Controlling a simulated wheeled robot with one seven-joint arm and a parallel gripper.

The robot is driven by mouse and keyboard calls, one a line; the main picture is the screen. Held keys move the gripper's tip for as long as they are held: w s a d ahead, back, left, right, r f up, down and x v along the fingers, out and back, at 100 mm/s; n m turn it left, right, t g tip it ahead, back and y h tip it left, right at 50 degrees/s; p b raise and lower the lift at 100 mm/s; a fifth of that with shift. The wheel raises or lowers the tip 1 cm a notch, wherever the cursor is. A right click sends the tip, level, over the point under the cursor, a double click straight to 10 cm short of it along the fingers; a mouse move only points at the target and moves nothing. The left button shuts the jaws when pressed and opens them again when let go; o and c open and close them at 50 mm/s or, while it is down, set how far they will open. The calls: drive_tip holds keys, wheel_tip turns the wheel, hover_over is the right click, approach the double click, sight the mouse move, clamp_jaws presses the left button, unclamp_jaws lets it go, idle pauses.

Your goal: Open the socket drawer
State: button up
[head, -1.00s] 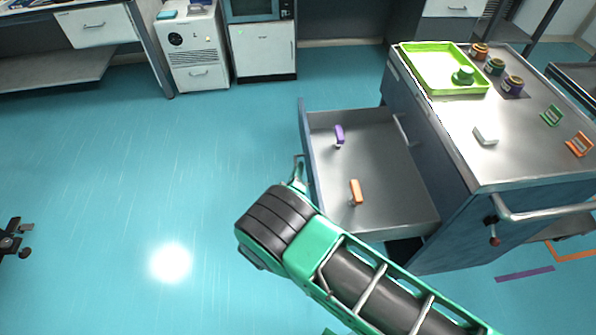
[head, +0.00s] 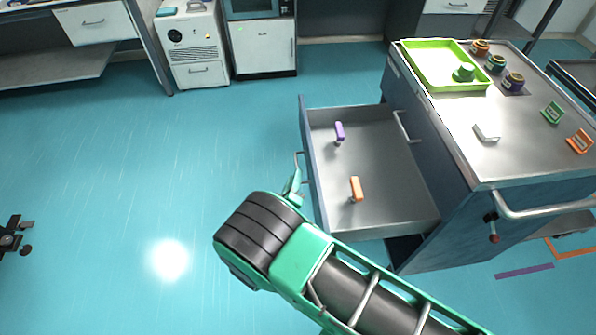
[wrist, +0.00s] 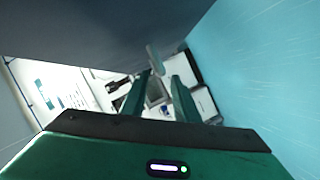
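The socket drawer (head: 395,205) stands pulled well out of the left side of the cart. It holds a purple-handled item (head: 340,131) and an orange-handled item (head: 355,188). Its bar handle (head: 299,168) is on the outer face, and it also shows in the wrist view (wrist: 154,58). My gripper (head: 295,180) is just outside the drawer front, close to the handle. In the wrist view the two green fingers (wrist: 158,82) are spread with a gap between them, and the handle lies just beyond their tips. The gripper looks empty.
The cart top (head: 470,145) carries a green tray (head: 422,83), several small jars and a few small loose items. Another handle (head: 404,127) is on the cart's side above the drawer. White cabinets (head: 262,50) stand at the back.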

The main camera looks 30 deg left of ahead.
drive_tip(key=shift+v, duration=2.2)
drive_tip(key=shift+s, duration=0.1)
